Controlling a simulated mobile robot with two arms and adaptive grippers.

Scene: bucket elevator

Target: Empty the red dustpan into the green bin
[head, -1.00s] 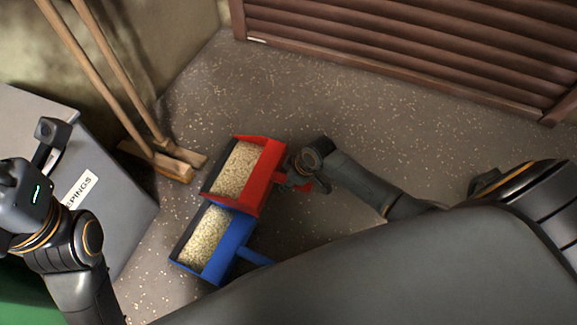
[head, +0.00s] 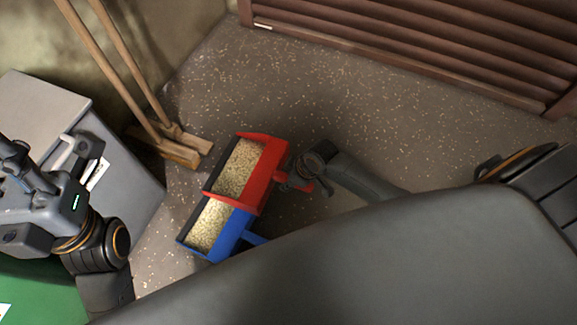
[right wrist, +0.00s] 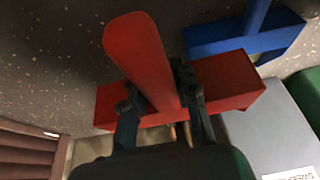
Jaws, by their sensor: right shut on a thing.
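The red dustpan (head: 262,175) is full of pale grain and sits above the floor in the middle of the head view, overlapping part of the blue dustpan. My right gripper (head: 298,183) is shut on its red handle, which also shows between the fingers in the right wrist view (right wrist: 140,62). The green bin (head: 45,292) shows only in part at the lower left of the head view, behind my left arm. My left gripper (head: 22,165) is at the left edge, and its fingers are not clear.
A blue dustpan (head: 232,232) with similar grain lies beside the red one. A grey bin (head: 50,112) with a white label stands at the left. Two brooms (head: 178,152) lean on the wall near it. A brown slatted shutter (head: 420,50) is at the back. The speckled floor between is clear.

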